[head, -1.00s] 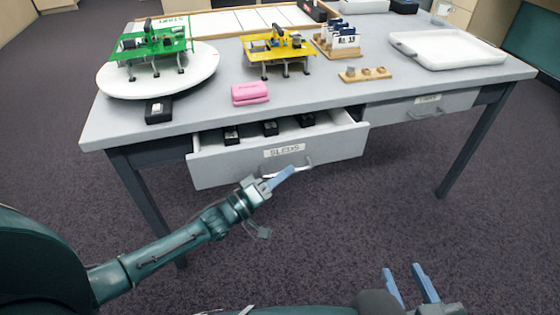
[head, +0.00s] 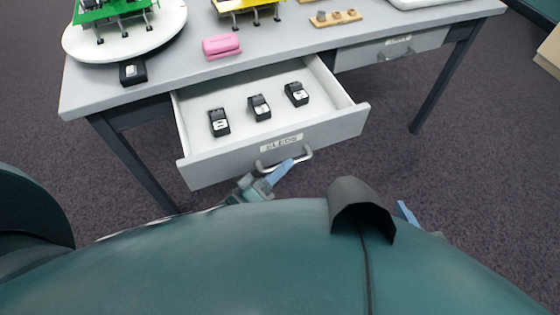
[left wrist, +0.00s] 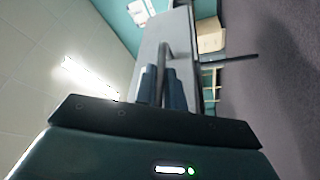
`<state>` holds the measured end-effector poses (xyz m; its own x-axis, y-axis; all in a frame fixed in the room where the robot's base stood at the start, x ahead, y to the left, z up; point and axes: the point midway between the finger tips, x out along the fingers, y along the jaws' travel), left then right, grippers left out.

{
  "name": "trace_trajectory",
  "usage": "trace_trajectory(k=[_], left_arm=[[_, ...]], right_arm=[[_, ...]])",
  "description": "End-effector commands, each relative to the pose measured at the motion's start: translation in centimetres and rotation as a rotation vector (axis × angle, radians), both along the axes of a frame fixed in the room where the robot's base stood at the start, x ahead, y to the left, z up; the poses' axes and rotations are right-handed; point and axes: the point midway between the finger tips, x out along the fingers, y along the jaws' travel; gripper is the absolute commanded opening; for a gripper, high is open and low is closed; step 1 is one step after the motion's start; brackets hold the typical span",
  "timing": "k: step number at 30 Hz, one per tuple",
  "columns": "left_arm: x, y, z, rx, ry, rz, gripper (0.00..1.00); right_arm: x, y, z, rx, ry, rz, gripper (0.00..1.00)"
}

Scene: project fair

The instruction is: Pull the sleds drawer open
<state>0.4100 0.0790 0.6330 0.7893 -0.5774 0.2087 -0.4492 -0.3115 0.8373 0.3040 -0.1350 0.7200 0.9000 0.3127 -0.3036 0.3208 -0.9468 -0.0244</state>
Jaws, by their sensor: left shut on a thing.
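The sleds drawer (head: 230,162) is a light grey drawer with a label reading SLEDS. It stands well out from the table, with its inside in view. My left gripper (head: 280,172) is shut on its bar handle (head: 304,155), below the label. In the left wrist view the bar (left wrist: 164,62) runs between the two fingers of my left gripper (left wrist: 163,85). Three small black sleds with white tops lie apart in the drawer: a left one (head: 219,122), a middle one (head: 259,107) and a right one (head: 297,94). A blue fingertip of my right gripper (head: 405,212) shows; the rest is hidden.
The grey table (head: 290,45) holds a white turntable (head: 170,36) with a green board, a pink block (head: 221,46), a black block (head: 132,72), a yellow board (head: 240,5) and a wooden piece (head: 336,18). A second drawer (head: 390,50) at the right is shut.

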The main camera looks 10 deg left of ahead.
Motion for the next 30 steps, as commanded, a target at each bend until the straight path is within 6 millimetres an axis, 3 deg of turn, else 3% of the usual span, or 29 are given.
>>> trace_trajectory(k=[6,7,14,30], left_arm=[[0.01,0.1,-0.04,0.001,0.0,0.002,0.0],[0.01,0.1,-0.04,0.001,0.0,0.002,0.13],[0.01,0.06,-0.03,0.0,0.001,0.001,0.32],[0.04,-0.17,-0.21,0.0,0.0,0.001,0.33]], right_arm=[[0.0,-0.06,-0.01,-0.001,0.0,-0.002,0.36],[0.0,-0.07,-0.01,-0.001,0.0,-0.002,0.36],[0.01,-0.11,0.01,-0.001,-0.001,-0.003,0.36],[0.02,-0.11,-0.08,-0.002,-0.002,-0.002,0.36]])
